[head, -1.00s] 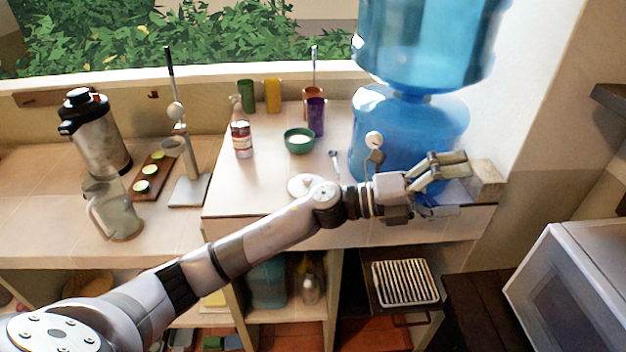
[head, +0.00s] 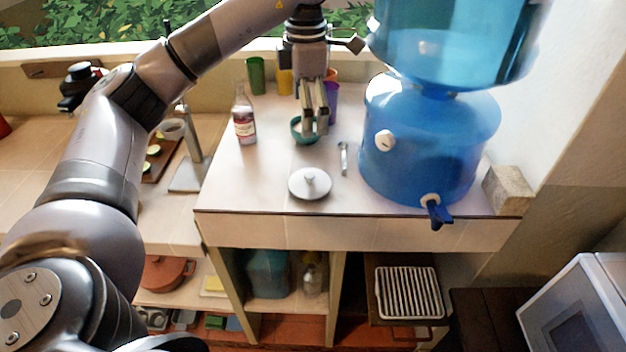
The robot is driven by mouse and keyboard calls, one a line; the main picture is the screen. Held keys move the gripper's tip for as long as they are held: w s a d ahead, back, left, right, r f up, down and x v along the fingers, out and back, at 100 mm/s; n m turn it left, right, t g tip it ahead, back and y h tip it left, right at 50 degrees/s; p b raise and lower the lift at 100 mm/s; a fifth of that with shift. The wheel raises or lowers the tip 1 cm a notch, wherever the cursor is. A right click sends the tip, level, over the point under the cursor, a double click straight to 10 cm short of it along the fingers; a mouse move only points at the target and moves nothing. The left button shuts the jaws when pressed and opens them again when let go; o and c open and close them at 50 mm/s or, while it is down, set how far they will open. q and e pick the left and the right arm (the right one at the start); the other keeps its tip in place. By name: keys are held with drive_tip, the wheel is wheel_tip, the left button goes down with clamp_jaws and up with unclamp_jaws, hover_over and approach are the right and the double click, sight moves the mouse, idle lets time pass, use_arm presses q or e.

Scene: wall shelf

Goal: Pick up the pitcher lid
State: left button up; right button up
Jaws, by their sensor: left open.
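The pitcher lid (head: 310,184) is a round white disc with a small knob on top. It lies flat on the pale counter (head: 262,190), in front of the green bowl (head: 298,131). My left gripper (head: 315,132) points down from above, open and empty, behind the lid and in front of part of the bowl. It is apart from the lid. The clear pitcher is not visible now; my left arm covers that part of the left counter. My right gripper is not in view.
A small spoon (head: 344,158) lies right of the lid. A sauce bottle (head: 244,118) stands left of the bowl. Green (head: 256,75) and purple (head: 331,101) cups stand behind. A large blue water dispenser (head: 425,140) fills the right side. The counter's front left is clear.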

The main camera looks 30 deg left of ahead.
use_arm(q)
wheel_tip(320, 180, down, 4)
drive_tip(key=f, duration=0.1)
drive_tip(key=p, duration=0.2)
hover_over(310, 174)
drive_tip(key=f, duration=0.5)
drive_tip(key=shift+s+a+f, duration=0.2)
drive_tip(key=shift+s+f, duration=0.05)
drive_tip(key=shift+f, duration=0.1)
drive_tip(key=f+p, duration=0.2)
drive_tip(key=f, duration=0.1)
drive_tip(key=f+p, duration=0.1)
drive_tip(key=shift+w+d+f, duration=0.2)
drive_tip(key=shift+w+f, duration=0.05)
drive_tip(key=shift+f, duration=0.5)
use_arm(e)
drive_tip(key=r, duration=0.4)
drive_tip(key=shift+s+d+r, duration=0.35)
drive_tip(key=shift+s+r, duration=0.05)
